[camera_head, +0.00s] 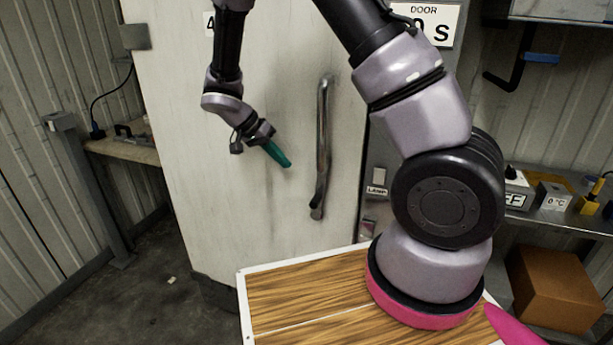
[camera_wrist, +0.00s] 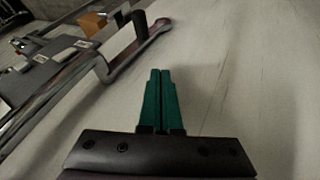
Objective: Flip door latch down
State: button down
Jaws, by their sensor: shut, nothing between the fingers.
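The pale, scuffed door (camera_head: 225,150) stands upright behind my arm in the head view. A long upright metal handle (camera_head: 323,140) is fixed to it near its right edge; I cannot tell whether this is the latch. In the wrist view the handle (camera_wrist: 105,72) runs diagonally at the left, with a dark upright piece (camera_wrist: 139,27) by its far end. My gripper (camera_head: 287,163), with teal fingers, is in front of the door, left of the handle and apart from it. In the wrist view its fingers (camera_wrist: 160,72) are shut together and empty, with bare door (camera_wrist: 235,90) to the right.
A wood-topped surface (camera_head: 300,290) with a white rim lies in front of the door. A metal shelf (camera_head: 560,220) with small labelled boxes is at the right, above a cardboard box (camera_head: 556,288). A side bench (camera_head: 125,150) stands at the left.

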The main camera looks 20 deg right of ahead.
aim_at(317, 179)
jog(key=x, duration=0.5)
jog(key=shift+d+f, duration=0.25)
jog(key=shift+f, duration=0.1)
jog(key=shift+s+d+r, duration=0.1)
jog(key=shift+s+d, duration=0.7)
jog(key=shift+d, duration=0.15)
jog(key=shift+s+d, duration=0.35)
jog(key=shift+d, duration=0.15)
jog(key=shift+s+d, duration=0.6)
jog(key=shift+d, duration=0.2)
